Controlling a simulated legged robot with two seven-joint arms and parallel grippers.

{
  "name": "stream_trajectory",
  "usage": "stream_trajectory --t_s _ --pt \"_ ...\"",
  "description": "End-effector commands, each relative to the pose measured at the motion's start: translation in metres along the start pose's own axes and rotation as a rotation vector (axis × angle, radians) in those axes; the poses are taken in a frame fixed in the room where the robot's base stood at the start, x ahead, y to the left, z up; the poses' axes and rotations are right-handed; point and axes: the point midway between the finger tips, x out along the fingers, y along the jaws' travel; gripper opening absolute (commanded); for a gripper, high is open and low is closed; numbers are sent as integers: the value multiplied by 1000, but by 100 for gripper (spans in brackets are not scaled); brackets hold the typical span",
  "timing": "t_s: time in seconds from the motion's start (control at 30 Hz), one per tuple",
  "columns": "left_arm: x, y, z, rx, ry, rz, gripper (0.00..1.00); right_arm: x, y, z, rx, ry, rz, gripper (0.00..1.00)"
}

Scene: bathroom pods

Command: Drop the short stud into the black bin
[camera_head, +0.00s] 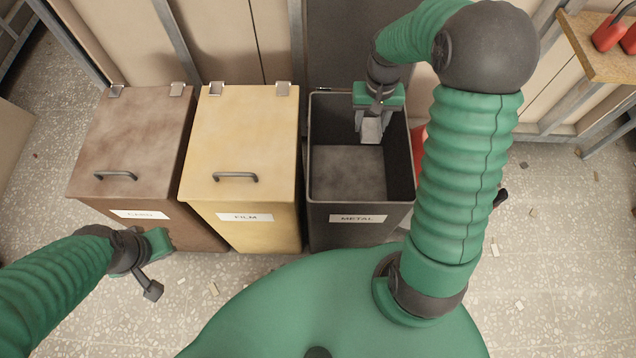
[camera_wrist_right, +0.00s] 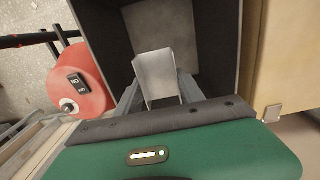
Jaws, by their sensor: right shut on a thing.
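The short stud (camera_head: 372,130) is a pale grey metal channel piece. My right gripper (camera_head: 373,122) is shut on it and holds it over the open mouth of the black bin (camera_head: 358,238), near its back wall. The right wrist view also shows the stud (camera_wrist_right: 157,76) between the fingers, with the bin's floor beyond it. The bin is labelled METAL, its lid is up, and the visible floor is bare. My left gripper (camera_head: 155,265) is in front of the brown bin, away from the black bin; its finger opening is unclear.
A closed yellow bin (camera_head: 241,140) labelled FILM stands left of the black bin, and a closed brown bin (camera_head: 135,140) left of that. A red object (camera_wrist_right: 82,80) is beside the black bin. Small scraps lie on the speckled floor. A wooden shelf (camera_head: 595,50) is at right.

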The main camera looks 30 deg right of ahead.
Motion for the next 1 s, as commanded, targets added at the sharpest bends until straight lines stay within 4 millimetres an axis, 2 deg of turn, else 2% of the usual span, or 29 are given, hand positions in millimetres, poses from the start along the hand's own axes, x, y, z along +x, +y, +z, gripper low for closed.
stream_trajectory --t_s 0.17,0.5,0.8,0.83,1.0 --pt "12 1 3 2 1 0 0 13 1 0 6 1 2 3" --pt "58 0 14 1 0 0 0 59 -2 0 4 1 4 3" --pt "59 0 14 1 1 0 0 60 -2 0 4 0 3 3" --pt "59 0 14 1 1 0 0 60 -2 0 4 0 3 46" --pt "59 0 14 1 1 0 0 60 -2 0 3 0 4 69"
